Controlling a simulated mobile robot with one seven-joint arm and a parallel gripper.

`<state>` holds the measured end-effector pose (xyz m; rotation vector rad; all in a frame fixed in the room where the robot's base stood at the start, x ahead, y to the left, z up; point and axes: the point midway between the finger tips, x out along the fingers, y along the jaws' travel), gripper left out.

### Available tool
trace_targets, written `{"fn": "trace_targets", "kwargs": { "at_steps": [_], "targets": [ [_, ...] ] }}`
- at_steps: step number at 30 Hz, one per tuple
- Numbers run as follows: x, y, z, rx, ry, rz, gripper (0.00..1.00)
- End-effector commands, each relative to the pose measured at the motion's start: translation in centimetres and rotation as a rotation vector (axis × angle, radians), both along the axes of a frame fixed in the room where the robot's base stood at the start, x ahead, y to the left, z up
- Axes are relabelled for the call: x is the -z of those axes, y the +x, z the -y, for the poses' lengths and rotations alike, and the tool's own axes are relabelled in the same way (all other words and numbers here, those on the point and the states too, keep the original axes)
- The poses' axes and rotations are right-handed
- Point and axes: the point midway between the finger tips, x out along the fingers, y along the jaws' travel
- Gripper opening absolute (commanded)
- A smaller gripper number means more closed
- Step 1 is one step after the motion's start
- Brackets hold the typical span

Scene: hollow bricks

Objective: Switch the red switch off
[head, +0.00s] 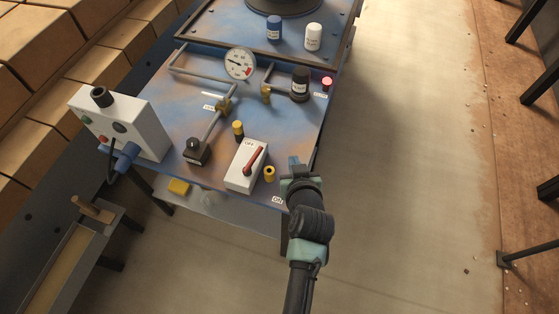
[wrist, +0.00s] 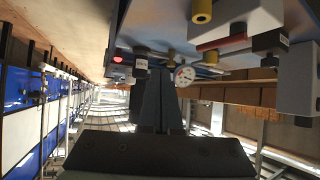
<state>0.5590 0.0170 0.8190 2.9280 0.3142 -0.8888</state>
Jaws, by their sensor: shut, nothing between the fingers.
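The red switch (head: 254,160) is a red lever on top of a white box (head: 236,177) near the front edge of the blue workbench. The lever lies slanted, and a small label that looks like OFF is printed by the box's far end. The red lever also shows at the upper right of the wrist view (wrist: 221,42). My gripper (head: 293,162) is to the right of the white box, by the bench's right edge, apart from the lever. Its fingers (wrist: 157,72) are together and empty in the wrist view.
A pressure gauge (head: 240,63), pipes and a lit red lamp (head: 327,82) are farther back. A white control box (head: 119,124) stands at the left. Floor right of the bench is open.

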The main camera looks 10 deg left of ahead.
Motion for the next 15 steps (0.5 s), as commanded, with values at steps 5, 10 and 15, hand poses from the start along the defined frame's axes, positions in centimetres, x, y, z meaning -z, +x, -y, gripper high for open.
{"fn": "trace_targets", "kwargs": {
  "at_steps": [5, 10, 15],
  "targets": [
    [-1.0, -0.5, 1.5, 0.002, 0.000, 0.000, 0.00],
    [-1.3, -0.6, 1.8, 0.001, 0.000, 0.000, 0.00],
    [-1.2, -0.6, 1.8, 0.001, 0.000, 0.000, 0.00]
  ]
}}
